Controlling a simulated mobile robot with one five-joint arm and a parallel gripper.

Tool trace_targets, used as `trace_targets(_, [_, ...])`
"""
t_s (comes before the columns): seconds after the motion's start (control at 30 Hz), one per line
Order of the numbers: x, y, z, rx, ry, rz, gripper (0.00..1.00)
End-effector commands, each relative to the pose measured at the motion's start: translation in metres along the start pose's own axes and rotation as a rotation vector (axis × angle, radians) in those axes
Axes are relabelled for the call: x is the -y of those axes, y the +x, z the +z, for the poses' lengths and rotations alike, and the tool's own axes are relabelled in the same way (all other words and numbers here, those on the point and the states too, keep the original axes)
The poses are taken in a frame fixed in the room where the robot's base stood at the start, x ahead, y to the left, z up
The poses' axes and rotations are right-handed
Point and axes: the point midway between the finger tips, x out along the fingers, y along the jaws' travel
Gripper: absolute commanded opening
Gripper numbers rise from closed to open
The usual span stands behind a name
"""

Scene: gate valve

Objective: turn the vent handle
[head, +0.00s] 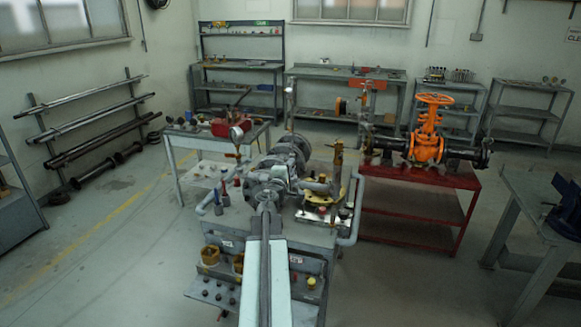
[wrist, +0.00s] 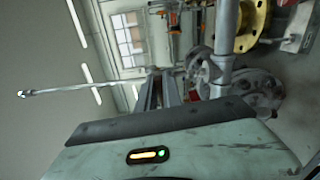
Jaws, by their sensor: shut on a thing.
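My gripper (head: 267,190) reaches over the grey workbench (head: 225,228) to the grey valve assembly (head: 290,155) in the head view. In the wrist view my gripper (wrist: 160,88) has its narrow fingers close together at the assembly. It is shut on the vent handle, which is mostly hidden between the fingers. A thin pale rod (wrist: 85,86) runs from near the fingertips to the left of the wrist view; I cannot tell if it belongs to the handle. A grey pipe (wrist: 226,45) and round grey flanges (wrist: 262,90) are close on the right.
An orange gate valve (head: 427,145) sits on a red bench (head: 415,195) to the right. The floor (head: 100,240) at left is clear.

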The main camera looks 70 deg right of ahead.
Motion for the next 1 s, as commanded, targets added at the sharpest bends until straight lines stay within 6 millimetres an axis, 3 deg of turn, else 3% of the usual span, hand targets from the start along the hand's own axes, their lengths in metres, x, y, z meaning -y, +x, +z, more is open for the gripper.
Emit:
trace_targets(0.3, [0.0030, -0.0010, 0.0021, 0.005, 0.105, -0.002, 0.00])
trace_targets(0.8, [0.0032, -0.0009, 0.0020, 0.006, 0.124, -0.002, 0.00])
trace_targets(0.83, [0.0032, -0.0009, 0.0020, 0.006, 0.124, -0.002, 0.16])
trace_targets(0.9, [0.0031, -0.0009, 0.0017, 0.005, 0.123, -0.002, 0.32])
trace_targets(1.0, [0.0027, -0.0007, 0.0011, 0.003, 0.122, -0.001, 0.32])
